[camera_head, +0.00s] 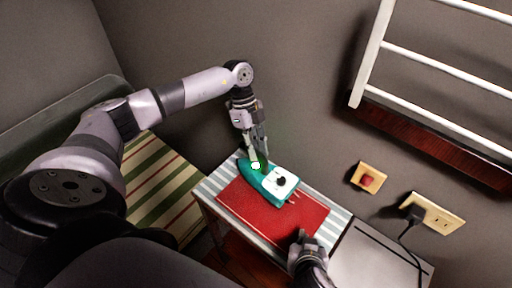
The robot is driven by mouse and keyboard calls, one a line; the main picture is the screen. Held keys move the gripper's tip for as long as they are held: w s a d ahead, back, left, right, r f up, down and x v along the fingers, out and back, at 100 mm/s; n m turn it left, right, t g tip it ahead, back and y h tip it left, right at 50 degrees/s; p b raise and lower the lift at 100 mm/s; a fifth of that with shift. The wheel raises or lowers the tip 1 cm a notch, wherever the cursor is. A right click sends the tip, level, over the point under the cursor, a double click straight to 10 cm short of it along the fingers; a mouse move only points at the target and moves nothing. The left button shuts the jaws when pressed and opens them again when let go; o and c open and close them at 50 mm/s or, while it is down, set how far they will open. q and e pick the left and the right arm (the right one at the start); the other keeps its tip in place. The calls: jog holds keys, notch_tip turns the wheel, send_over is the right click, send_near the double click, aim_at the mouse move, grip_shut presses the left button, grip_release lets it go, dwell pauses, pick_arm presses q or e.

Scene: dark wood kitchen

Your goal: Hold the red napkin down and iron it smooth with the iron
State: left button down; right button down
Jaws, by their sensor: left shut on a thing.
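The red napkin (247,212) lies flat on a small table with a striped cover (210,187). A teal iron (264,190) with a white top panel (286,180) rests over the far edge of the napkin, and hides part of it. My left gripper (256,160) reaches down from above and is shut on the iron at its left end. My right gripper (301,242) is at the napkin's near right corner, low over the cloth. Its fingers are small and dark, so I cannot tell whether they are open or touching the napkin.
A grey wall stands right behind the table. It carries a red switch (368,179), an outlet (437,214) with a dark plug and cord, and a white rack (430,66) on a dark red shelf. A grey surface (372,262) adjoins at right. A striped bench (160,190) lies at left.

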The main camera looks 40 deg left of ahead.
aim_at(264, 157)
pick_arm(q)
jog(key=shift+f, duration=0.3)
pick_arm(e)
jog(key=shift+f, duration=0.1)
pick_arm(q)
jog(key=shift+d, duration=0.15)
pick_arm(e)
jog(key=shift+s, duration=0.1)
pick_arm(q)
jog(key=shift+s+d, duration=0.15)
jog(key=shift+d, duration=2.3)
jog(key=shift+a, duration=0.15)
jog(key=shift+a, duration=2.45)
pick_arm(e)
jog(key=shift+d, duration=0.1)
pick_arm(q)
jog(key=shift+d, duration=0.1)
